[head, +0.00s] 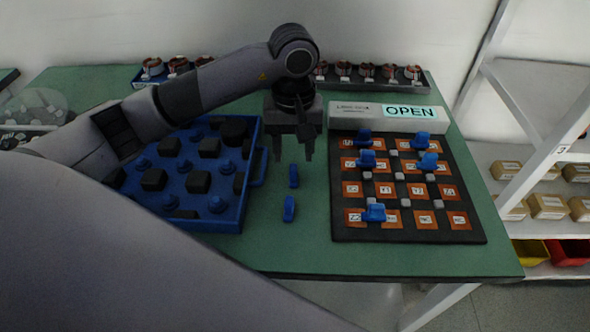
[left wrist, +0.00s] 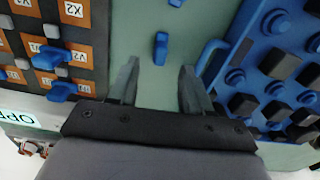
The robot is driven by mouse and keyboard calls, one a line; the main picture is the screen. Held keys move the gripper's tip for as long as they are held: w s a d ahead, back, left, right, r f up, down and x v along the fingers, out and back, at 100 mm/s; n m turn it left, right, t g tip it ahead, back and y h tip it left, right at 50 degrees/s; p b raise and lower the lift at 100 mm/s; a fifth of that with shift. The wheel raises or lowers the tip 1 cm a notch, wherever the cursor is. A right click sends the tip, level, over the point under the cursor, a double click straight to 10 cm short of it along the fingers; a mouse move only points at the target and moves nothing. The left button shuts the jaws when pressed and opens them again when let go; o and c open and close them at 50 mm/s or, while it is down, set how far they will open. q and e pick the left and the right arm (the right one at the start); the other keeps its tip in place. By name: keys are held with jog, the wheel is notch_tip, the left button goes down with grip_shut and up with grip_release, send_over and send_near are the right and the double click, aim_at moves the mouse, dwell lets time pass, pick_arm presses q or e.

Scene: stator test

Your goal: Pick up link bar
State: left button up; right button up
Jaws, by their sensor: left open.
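Two blue link bars lie apart on the green table between the blue tray and the dark board. The farther link bar (head: 293,175) is just below my left gripper in the head view. The nearer link bar (head: 289,209) lies closer to the table's front edge. My left gripper (head: 292,154) points down, open and empty. In the left wrist view, one link bar (left wrist: 161,48) shows just beyond the open fingers (left wrist: 157,70), roughly centred between them. The other link bar (left wrist: 176,3) is cut off by the top edge. My right gripper is not in view.
The blue tray (head: 262,130) at left holds black blocks and blue knobbed pieces. Copper-wound parts (head: 365,72) stand in a rack at the back.

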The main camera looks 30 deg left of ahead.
aim_at(293, 167)
pick_arm(q)
jog(key=shift+s+f+p, duration=0.1)
jog(key=shift+f+p, duration=0.3)
jog(key=shift+f, duration=2.15)
grip_shut()
